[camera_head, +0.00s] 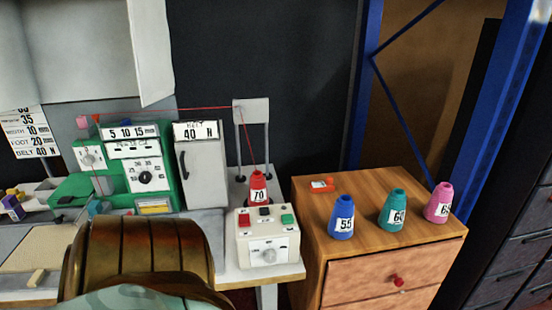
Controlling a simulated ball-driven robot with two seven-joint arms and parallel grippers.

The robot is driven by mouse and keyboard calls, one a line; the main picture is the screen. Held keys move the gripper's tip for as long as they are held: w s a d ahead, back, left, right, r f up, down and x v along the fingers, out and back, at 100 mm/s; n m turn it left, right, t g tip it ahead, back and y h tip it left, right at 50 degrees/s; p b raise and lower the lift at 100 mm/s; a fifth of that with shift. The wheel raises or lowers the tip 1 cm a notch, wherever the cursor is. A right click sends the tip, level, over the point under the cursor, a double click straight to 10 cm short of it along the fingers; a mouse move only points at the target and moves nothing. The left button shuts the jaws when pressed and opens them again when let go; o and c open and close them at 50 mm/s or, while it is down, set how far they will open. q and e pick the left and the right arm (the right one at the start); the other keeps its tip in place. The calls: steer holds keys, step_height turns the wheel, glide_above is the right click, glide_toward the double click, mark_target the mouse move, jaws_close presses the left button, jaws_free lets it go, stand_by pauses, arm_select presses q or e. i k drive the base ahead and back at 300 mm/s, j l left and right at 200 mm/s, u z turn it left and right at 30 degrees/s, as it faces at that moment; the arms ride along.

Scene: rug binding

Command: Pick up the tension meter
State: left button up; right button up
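A small red-orange device with a pale spot (322,185) lies flat on the wooden cabinet top, near its back left corner. It looks like the tension meter, but it is too small to read. It stands apart from the cones, with bare wood around it. Neither my left nor my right gripper is in view, and nothing is seen touching the device.
Blue (343,217), teal (393,210) and pink (439,203) cones stand on the wooden cabinet (400,252). A red cone (258,188) stands behind a white control box (263,238), its thread running up. A green machine (145,172) is left. A bronze rounded form hides the bench front.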

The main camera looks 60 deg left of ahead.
mark_target(327, 185)
steer(key=u, duration=1.65)
steer(key=i+l+z, duration=0.3)
